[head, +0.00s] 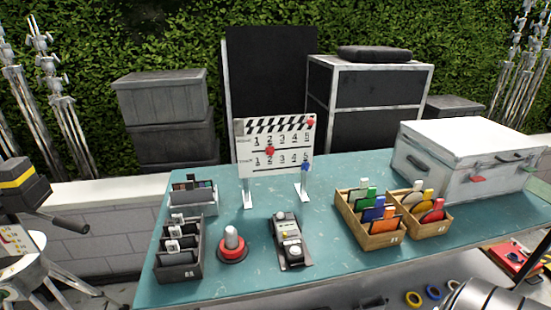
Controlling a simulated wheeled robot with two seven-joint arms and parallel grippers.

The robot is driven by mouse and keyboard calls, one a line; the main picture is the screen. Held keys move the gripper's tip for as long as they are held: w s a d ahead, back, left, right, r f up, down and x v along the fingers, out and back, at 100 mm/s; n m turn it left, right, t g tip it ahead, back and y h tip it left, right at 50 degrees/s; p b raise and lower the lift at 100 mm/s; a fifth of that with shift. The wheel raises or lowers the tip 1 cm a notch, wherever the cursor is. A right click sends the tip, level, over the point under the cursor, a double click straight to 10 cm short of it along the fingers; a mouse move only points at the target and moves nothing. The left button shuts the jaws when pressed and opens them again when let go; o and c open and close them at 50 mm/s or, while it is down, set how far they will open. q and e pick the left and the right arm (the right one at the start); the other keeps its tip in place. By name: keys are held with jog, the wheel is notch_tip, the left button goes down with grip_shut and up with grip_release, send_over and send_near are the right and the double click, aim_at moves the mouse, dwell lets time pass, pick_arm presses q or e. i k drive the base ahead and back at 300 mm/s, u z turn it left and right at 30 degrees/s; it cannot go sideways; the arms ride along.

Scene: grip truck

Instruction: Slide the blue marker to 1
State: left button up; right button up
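The clapperboard (275,147) stands upright on two legs on the teal table, with two rows of numbers 1 to 5. The blue marker (305,167) sits at the right end of the lower row, just under the 5. A red marker (270,152) is near the 2, between the two rows. Another red marker (310,122) is at the upper right, above the 5 of the upper row. Neither of my grippers can be made out in the head view.
On the teal table (330,236), a red-and-white button (233,243) and a grey device (289,240) stand in front of the board. Dark boxes (178,262) are at left. Wooden card boxes (382,232) and a white case (462,160) are at right.

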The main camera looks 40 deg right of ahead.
aim_at(305, 166)
jog(key=z, duration=1.35)
